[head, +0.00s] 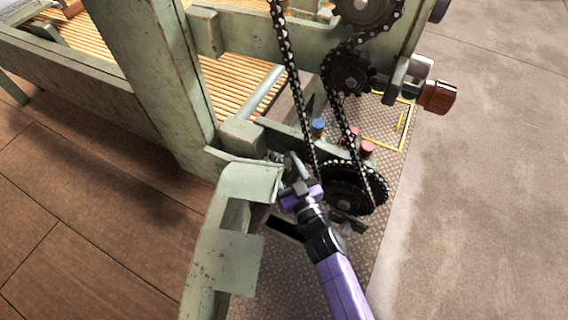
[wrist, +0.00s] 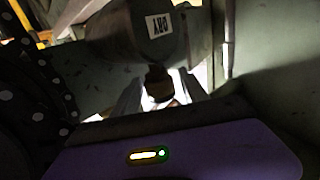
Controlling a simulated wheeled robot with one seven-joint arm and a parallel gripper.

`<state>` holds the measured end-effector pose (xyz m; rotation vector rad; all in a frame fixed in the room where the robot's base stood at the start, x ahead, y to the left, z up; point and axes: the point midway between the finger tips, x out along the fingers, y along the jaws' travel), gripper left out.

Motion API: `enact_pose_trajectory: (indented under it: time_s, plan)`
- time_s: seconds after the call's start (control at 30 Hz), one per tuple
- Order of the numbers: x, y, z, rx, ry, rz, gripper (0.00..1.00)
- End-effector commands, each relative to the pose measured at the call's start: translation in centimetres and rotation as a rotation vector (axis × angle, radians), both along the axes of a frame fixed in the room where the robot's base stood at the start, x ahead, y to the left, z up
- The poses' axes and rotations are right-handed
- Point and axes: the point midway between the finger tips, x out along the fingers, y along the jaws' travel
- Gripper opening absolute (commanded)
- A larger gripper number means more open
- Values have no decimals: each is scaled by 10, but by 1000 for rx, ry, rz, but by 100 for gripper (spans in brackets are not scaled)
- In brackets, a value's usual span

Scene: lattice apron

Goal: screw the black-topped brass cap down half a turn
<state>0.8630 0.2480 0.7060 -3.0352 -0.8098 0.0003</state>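A small, dark brownish cap (wrist: 158,84) shows in the middle of the wrist view, in deep shadow. It sits below a grey block with a "DRY" label. My gripper (wrist: 160,92) has one finger on each side of this cap, with what look like narrow bright gaps between, so it appears open around it. Whether its top is black is too dark to tell. In the head view my gripper (head: 290,168) is beside the lower sprocket at the green frame. It and the frame hide the cap there.
A blue-topped cap (head: 318,125) and two red-topped caps (head: 367,147) stand behind the chain (head: 292,75). The lower sprocket (head: 352,188) is close at my gripper's right. A green frame post (head: 240,190) is close at left. The floor at right (head: 490,200) is clear.

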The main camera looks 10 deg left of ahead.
Motion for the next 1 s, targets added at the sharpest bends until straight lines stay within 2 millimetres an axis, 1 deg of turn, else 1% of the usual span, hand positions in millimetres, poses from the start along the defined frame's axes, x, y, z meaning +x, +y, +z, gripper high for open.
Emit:
enact_pose_trajectory:
  time_s: [0.03,0.23,0.63,1.0]
  plan:
    - [0,0,0,0,0,0,39]
    - [0,0,0,0,0,0,0]
    - [4,-1,-4,-3,-10,-23,0]
    - [13,-6,-6,-4,-24,-110,0]
